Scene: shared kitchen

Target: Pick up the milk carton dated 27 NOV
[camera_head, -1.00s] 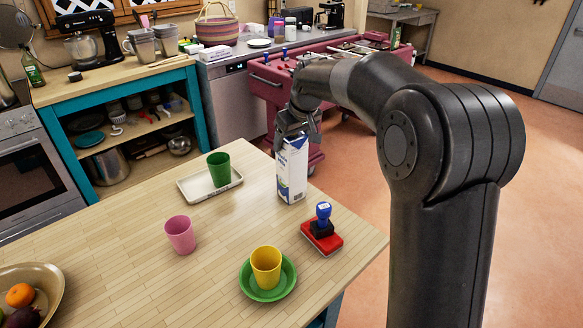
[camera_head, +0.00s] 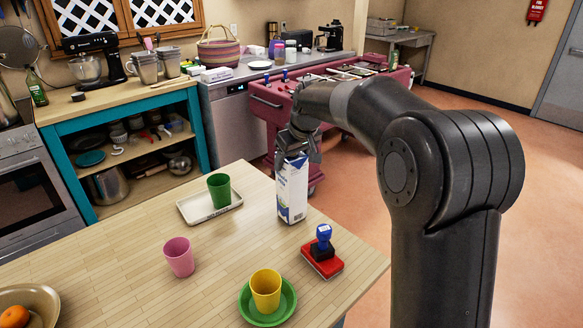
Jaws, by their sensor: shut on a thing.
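A white and blue milk carton (camera_head: 293,195) stands upright at the far right edge of the wooden table (camera_head: 140,255). My gripper (camera_head: 292,160) is around the top of the carton from above and is shut on it. The carton's base appears to be at the tabletop; I cannot tell whether it touches. No date can be read on the carton at this size. My gripper's fingers hide part of the carton's top.
A green cup (camera_head: 219,190) stands on a white tray (camera_head: 192,217) left of the carton. A blue-handled stamp (camera_head: 323,240) sits on a red pad (camera_head: 324,264) in front of it. A pink cup (camera_head: 179,257) and a yellow cup (camera_head: 266,291) on a green plate (camera_head: 246,315) stand nearer.

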